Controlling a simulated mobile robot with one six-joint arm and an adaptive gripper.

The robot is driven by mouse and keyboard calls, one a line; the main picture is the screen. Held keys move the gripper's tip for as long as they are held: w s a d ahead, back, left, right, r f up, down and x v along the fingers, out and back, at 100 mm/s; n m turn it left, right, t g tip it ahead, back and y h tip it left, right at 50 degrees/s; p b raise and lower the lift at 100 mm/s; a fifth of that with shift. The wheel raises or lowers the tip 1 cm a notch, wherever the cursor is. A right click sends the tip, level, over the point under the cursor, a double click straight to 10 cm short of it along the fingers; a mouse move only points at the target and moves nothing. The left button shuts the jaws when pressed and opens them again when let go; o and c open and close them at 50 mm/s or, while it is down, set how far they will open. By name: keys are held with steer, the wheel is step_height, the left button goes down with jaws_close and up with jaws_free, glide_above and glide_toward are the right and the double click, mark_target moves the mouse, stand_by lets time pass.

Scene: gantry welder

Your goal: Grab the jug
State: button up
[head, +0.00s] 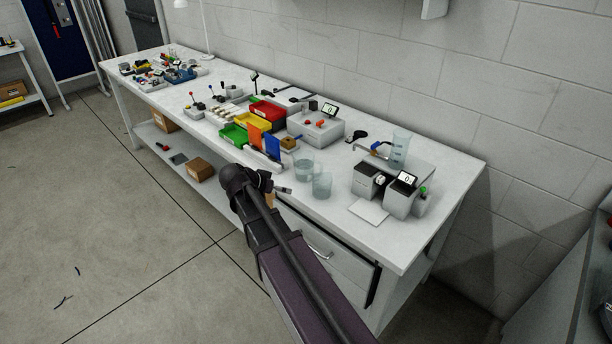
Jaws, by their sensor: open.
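Two clear, pale blue vessels stand on the white workbench (440,220) near its front edge. The rear one (303,166) is wider, and the front one (322,186) stands just right of it. A taller clear vessel with markings (400,148) stands further right, at the back by a grey device. I cannot tell for sure which of these is the jug. My gripper (287,190) is small in the head view, left of the front vessel and by the bench's front edge. It is open and appears empty. Its fingertips are hard to make out.
Red, yellow and green bins (250,128) with blue and orange panels stand left of the vessels. A grey device with a screen (404,191) and a white plate (368,211) are to the right. A drawer (320,246) is below the bench top.

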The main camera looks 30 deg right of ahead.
mark_target(297, 168)
steer(key=w+d+r+m+t+h+b, duration=0.1)
steer(key=w+r+m+h, duration=0.1)
steer(key=w, duration=0.4)
steer(key=shift+r+m+h+b, duration=0.3)
steer(key=shift+m+h+b, duration=0.05)
steer(key=shift+m+h, duration=0.4)
steer(key=shift+w, duration=0.1)
steer(key=b+x, duration=0.3)
steer(key=x, duration=0.4)
steer(key=shift+w+d+f, duration=0.15)
steer(key=shift+w+f, duration=0.05)
steer(key=shift+f, duration=0.05)
steer(key=shift+w+d+f, duration=0.1)
steer(key=shift+d, duration=0.45)
steer(key=shift+b+x, duration=1.15)
steer(key=shift+x, duration=1.45)
